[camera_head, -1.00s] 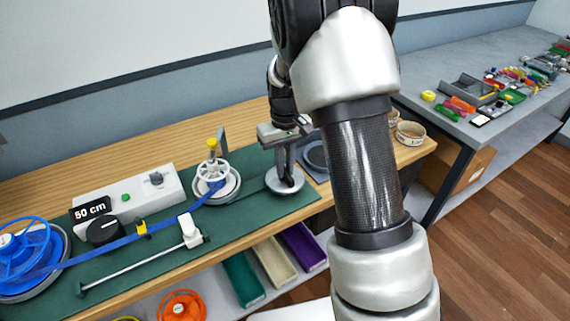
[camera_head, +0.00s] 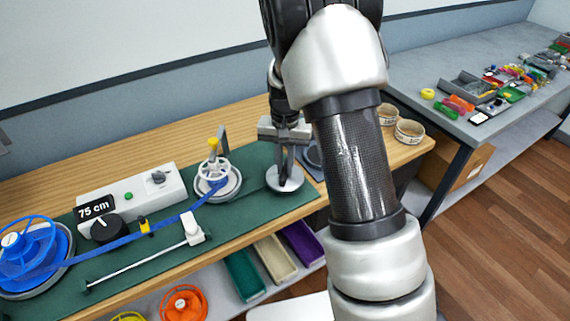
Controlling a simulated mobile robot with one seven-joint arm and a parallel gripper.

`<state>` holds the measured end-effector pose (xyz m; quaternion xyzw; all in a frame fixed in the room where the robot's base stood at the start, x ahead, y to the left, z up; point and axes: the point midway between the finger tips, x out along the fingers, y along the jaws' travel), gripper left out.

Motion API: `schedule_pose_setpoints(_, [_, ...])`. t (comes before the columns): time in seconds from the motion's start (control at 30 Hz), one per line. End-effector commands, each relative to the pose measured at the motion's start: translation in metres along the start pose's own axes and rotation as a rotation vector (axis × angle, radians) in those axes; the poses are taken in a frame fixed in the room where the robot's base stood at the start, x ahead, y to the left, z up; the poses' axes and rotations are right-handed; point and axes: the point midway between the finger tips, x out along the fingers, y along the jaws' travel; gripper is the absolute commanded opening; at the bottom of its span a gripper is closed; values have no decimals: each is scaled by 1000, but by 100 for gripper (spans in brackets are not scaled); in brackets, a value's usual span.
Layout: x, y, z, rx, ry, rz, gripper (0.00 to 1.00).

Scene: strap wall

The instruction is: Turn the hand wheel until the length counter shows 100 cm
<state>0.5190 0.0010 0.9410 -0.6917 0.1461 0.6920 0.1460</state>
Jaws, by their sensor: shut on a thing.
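The length counter (camera_head: 94,207) on the left of the bench is a black display that reads 75 cm. The hand wheel (camera_head: 293,186) is a round silver disc at the right end of the green mat. My gripper (camera_head: 283,178) points down over this disc, its fingers shut on the wheel's handle; the handle itself is mostly hidden by the fingers. A blue strap (camera_head: 170,221) runs from the blue reel (camera_head: 62,243) at the left to the white spool with a yellow knob (camera_head: 213,170).
A grey control box (camera_head: 135,192) with a green button and dials stands behind the strap. A white slider on a rod (camera_head: 193,229) lies in front. My arm covers the picture's middle right. Coloured bins (camera_head: 274,258) and spare reels (camera_head: 185,303) sit below the bench.

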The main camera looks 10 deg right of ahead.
Motion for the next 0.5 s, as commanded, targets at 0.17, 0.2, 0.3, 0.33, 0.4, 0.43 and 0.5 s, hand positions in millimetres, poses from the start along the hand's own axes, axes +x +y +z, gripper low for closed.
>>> schedule_pose_setpoints(0.17, [0, 0, -1, 12, 2, 0, 0])
schedule_pose_setpoints(0.2, [0, 0, -1, 12, 2, 0, 0])
schedule_pose_setpoints(0.3, [0, 0, -1, 12, 2, 0, 0])
schedule_pose_setpoints(0.33, [0, 0, -1, 12, 2, 0, 0])
schedule_pose_setpoints(0.4, [0, 0, -1, 12, 2, 0, 0])
schedule_pose_setpoints(0.43, [0, 0, -1, 12, 2, 0, 0])
schedule_pose_setpoints(0.5, [0, 0, -1, 11, 2, 0, 21])
